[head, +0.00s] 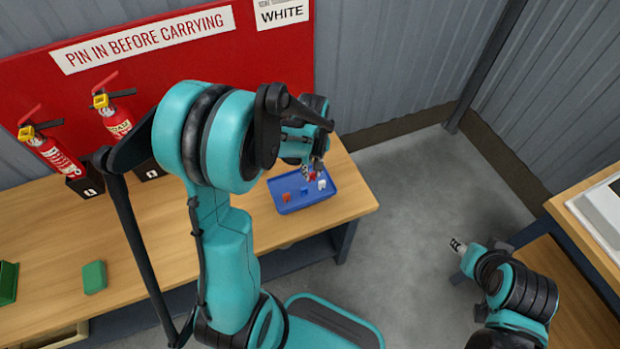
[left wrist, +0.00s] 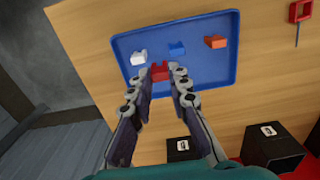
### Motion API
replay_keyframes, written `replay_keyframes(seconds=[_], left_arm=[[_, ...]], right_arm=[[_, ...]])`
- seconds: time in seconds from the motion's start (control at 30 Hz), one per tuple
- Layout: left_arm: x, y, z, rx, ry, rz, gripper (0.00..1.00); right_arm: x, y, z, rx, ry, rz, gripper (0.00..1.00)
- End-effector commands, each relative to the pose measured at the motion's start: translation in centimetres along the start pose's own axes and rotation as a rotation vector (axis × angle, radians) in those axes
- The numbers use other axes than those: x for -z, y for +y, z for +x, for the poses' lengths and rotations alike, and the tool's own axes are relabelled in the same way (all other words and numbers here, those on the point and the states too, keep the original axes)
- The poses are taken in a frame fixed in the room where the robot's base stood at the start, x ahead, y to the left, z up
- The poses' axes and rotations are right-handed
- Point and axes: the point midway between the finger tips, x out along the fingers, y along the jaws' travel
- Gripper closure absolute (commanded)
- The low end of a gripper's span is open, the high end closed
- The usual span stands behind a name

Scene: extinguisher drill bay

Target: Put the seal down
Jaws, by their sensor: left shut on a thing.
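My left gripper (head: 311,170) is over the blue tray (head: 328,199) at the right end of the bench. In the left wrist view the left gripper (left wrist: 166,85) is shut on a red seal (left wrist: 159,71), which shows between its fingertips. I cannot tell whether the red seal touches the tray floor. A white seal (left wrist: 138,58), a blue seal (left wrist: 177,48) and an orange seal (left wrist: 215,41) lie apart in the tray. My right gripper (head: 458,246) is away from the bench, over the floor; its fingers are too small to read.
Two red extinguishers (head: 56,155) (head: 116,119) stand at the red board (head: 150,75). A green block (head: 94,277) lies on the wooden bench (head: 140,255). A red ring with a metal pin (left wrist: 299,14) lies beside the tray. Another table (head: 585,205) is at right.

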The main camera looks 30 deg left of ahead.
Motion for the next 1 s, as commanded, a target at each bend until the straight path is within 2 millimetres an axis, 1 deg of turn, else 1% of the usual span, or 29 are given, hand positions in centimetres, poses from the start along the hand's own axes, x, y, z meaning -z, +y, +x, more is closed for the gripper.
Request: replay_keyframes(seconds=[0.03, 0.13, 0.27, 0.43, 0.5, 0.77, 0.9, 0.93, 0.97, 1.0], left_arm=[[0.8, 0.1, 0.6, 0.000, 0.000, -0.002, 1.00], [1.5, 0.3, 1.0, 0.000, 0.000, 0.000, 1.00], [1.8, 0.3, 1.6, 0.000, 0.000, 0.001, 1.00], [1.7, 0.3, 4.3, 0.000, 0.000, 0.001, 1.00], [1.8, 0.3, 5.1, 0.000, 0.000, 0.001, 1.00], [1.7, 0.3, 5.0, 0.000, 0.000, 0.001, 1.00], [1.7, 0.3, 5.5, 0.000, 0.000, 0.001, 1.00], [1.7, 0.3, 5.4, 0.000, 0.000, 0.001, 0.75], [1.7, 0.3, 5.3, 0.000, 0.000, 0.001, 0.67], [1.7, 0.3, 5.3, 0.000, 0.000, 0.001, 0.62]], right_arm=[[-0.2, 0.0, 0.3, 0.000, 0.000, 0.000, 0.60], [-0.3, 0.0, 0.5, 0.000, 0.000, 0.000, 0.60], [-0.5, 0.0, 0.7, 0.000, 0.000, 0.000, 0.60], [-1.3, 0.0, 1.8, 0.000, 0.000, 0.000, 0.60], [-1.5, 0.0, 2.0, 0.000, 0.000, 0.000, 0.60], [-1.4, 0.0, 1.9, 0.000, 0.000, 0.000, 0.60], [-1.6, 0.0, 2.3, 0.000, 0.000, 0.000, 0.60], [-1.6, 0.0, 2.2, 0.000, 0.000, 0.000, 0.60], [-1.6, 0.0, 2.2, 0.000, 0.000, 0.000, 0.60], [-1.5, 0.0, 2.2, 0.000, 0.000, 0.000, 0.60]])
